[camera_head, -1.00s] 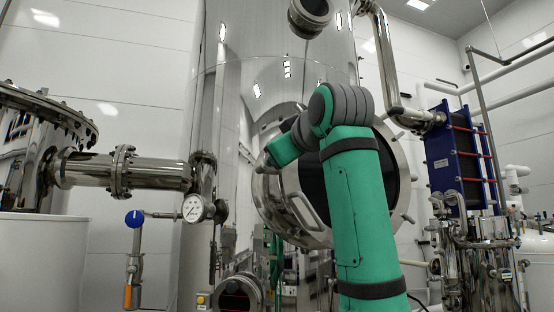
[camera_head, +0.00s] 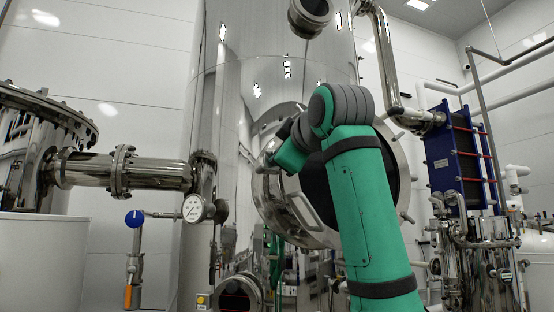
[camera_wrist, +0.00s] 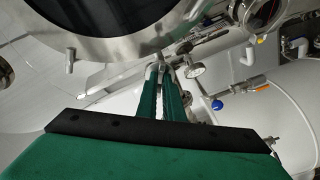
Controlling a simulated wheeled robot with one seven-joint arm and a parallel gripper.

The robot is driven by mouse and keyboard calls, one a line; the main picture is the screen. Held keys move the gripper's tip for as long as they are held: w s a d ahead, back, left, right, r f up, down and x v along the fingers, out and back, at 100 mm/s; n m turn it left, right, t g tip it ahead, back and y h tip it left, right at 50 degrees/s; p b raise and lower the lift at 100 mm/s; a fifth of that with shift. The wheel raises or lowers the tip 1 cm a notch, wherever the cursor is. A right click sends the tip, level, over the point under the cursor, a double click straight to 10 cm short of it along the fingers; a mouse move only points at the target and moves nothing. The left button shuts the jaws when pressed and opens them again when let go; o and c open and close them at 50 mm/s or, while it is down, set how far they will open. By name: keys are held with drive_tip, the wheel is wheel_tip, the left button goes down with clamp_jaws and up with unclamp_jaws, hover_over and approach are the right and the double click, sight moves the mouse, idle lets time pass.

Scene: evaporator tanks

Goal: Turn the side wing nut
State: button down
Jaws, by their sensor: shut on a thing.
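The round steel hatch with a dark window (camera_head: 290,220) is on the front of the tall tank, partly behind my arm. In the wrist view its rim (camera_wrist: 120,48) curves across the upper left. My gripper (camera_wrist: 161,72) reaches the rim's edge with its two green fingers close together. It is shut on the side wing nut (camera_wrist: 158,60), a small metal piece mostly hidden between the fingertips. Another wing nut (camera_wrist: 70,60) stands on the rim farther left, apart from the gripper. In the head view the fingers are hard to make out.
A pressure gauge (camera_head: 194,208) and a blue-knobbed valve (camera_head: 135,219) are left of the hatch. A flanged pipe (camera_head: 150,174) runs into the tank's left side. A blue plate heat exchanger (camera_head: 452,155) stands at right.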

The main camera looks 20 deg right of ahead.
drive_tip(key=shift+n, duration=1.2)
drive_tip(key=shift+n, duration=1.1)
drive_tip(key=shift+n, duration=1.1)
drive_tip(key=shift+r+n, duration=0.1)
drive_tip(key=shift+n, duration=0.7)
drive_tip(key=c, duration=1.8)
unclamp_jaws()
